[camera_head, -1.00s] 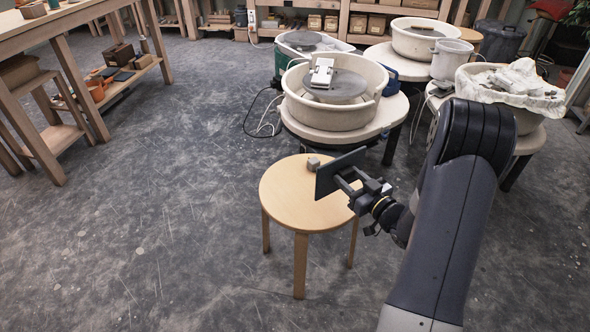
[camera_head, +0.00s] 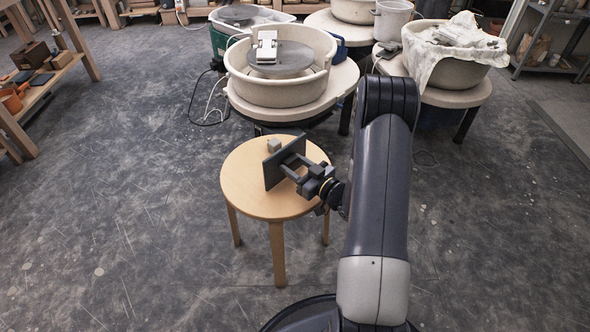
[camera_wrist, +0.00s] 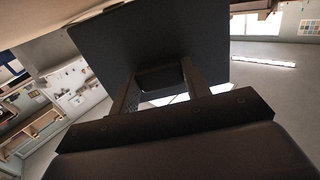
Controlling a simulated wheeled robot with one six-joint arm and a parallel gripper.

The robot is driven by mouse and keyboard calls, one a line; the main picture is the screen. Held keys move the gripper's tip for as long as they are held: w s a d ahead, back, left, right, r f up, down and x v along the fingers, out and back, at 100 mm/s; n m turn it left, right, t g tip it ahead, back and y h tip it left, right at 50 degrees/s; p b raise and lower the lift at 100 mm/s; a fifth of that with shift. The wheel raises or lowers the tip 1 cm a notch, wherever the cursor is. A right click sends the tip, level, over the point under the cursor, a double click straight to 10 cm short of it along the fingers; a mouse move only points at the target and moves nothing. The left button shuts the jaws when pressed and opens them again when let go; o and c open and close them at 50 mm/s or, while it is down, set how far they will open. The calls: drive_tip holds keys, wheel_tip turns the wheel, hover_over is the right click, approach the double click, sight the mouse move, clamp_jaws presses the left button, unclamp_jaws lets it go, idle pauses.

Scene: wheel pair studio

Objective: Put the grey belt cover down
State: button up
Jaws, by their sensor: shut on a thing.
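The grey belt cover (camera_head: 284,163) is a flat dark panel, held on edge, roughly upright, over the round wooden stool (camera_head: 242,191). My gripper (camera_head: 291,168) is shut on it from the right side. In the wrist view the cover (camera_wrist: 150,45) fills the upper middle, with the fingers (camera_wrist: 160,82) gripping a block-like part on its near face. The cover's lower edge is close to the stool top; I cannot tell whether it touches.
A small grey block (camera_head: 273,146) lies on the stool near its back edge, just behind the cover. A pottery wheel with a cream basin (camera_head: 280,88) stands behind the stool. The stool's left and front are bare. Open floor lies to the left.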

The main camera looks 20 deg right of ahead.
drive_tip(key=shift+f, duration=0.35)
drive_tip(key=o, duration=1.1)
drive_tip(key=shift+r, duration=0.2)
drive_tip(key=p+v, duration=0.2)
drive_tip(key=v, duration=1)
drive_tip(key=shift+f, duration=0.1)
